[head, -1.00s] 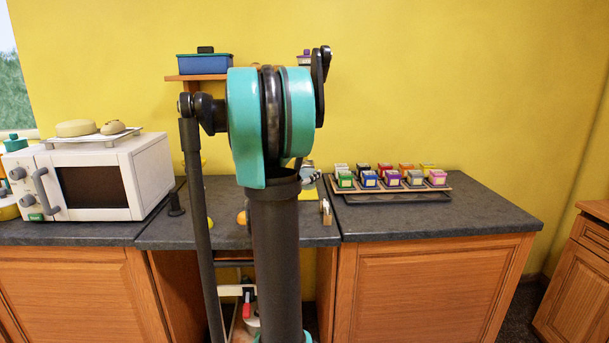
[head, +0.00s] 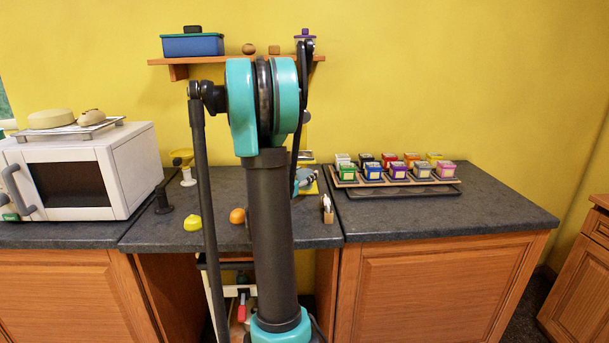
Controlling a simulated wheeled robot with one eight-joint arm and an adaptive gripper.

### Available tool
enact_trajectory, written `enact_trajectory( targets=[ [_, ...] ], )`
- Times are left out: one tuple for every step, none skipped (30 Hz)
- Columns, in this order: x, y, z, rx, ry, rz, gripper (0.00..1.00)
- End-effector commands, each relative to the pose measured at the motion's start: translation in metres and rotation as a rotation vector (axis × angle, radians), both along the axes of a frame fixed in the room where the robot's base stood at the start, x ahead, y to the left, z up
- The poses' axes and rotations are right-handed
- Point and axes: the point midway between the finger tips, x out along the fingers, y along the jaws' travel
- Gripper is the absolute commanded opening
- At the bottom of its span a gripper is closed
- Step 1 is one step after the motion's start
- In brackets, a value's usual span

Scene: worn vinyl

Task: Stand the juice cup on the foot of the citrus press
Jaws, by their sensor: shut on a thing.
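A small stand with a yellow top (head: 182,158) and a white foot (head: 188,182) is at the back left of the middle counter. It looks like the citrus press, and my dark arm strut stands just right of it. A yellow lemon-like piece (head: 192,223) and an orange fruit (head: 237,216) lie nearer the front. I cannot make out the juice cup.
A white microwave (head: 75,178) stands left, with a rack and bread-like items on top. A dark upright object (head: 163,200) is beside it. Right, a tray (head: 400,190) holds several colourful small boxes. A wall shelf (head: 215,60) hangs above. The right counter's front is clear.

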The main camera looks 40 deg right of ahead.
Motion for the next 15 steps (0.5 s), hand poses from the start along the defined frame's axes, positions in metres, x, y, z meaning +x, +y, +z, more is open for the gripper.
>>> enact_trajectory(
  targets=[
    [0.000,0.001,0.000,0.000,0.001,-0.003,0.21],
    [0.000,0.001,0.000,0.000,0.001,-0.005,0.21],
    [0.001,0.000,-0.002,0.000,0.001,-0.005,0.21],
    [0.002,0.000,-0.003,0.000,0.001,-0.005,0.21],
    [0.002,-0.001,-0.004,0.000,0.001,-0.005,0.21],
    [0.004,-0.001,-0.006,0.000,0.001,-0.005,0.21],
    [0.005,-0.002,-0.008,0.000,0.001,-0.005,0.21],
    [0.006,-0.003,-0.009,0.000,0.001,-0.005,0.21],
    [0.008,-0.004,-0.012,0.000,0.001,-0.005,0.21],
    [0.009,-0.005,-0.014,0.000,0.001,-0.005,0.21],
    [0.010,-0.005,-0.016,0.000,0.001,-0.005,0.21],
    [0.012,-0.006,-0.019,0.000,0.001,-0.005,0.21],
    [0.013,-0.007,-0.021,0.000,0.001,-0.005,0.21],
    [0.014,-0.008,-0.023,0.000,0.001,-0.004,0.21],
    [0.016,-0.009,-0.025,0.000,0.001,-0.004,0.21]
  ],
)
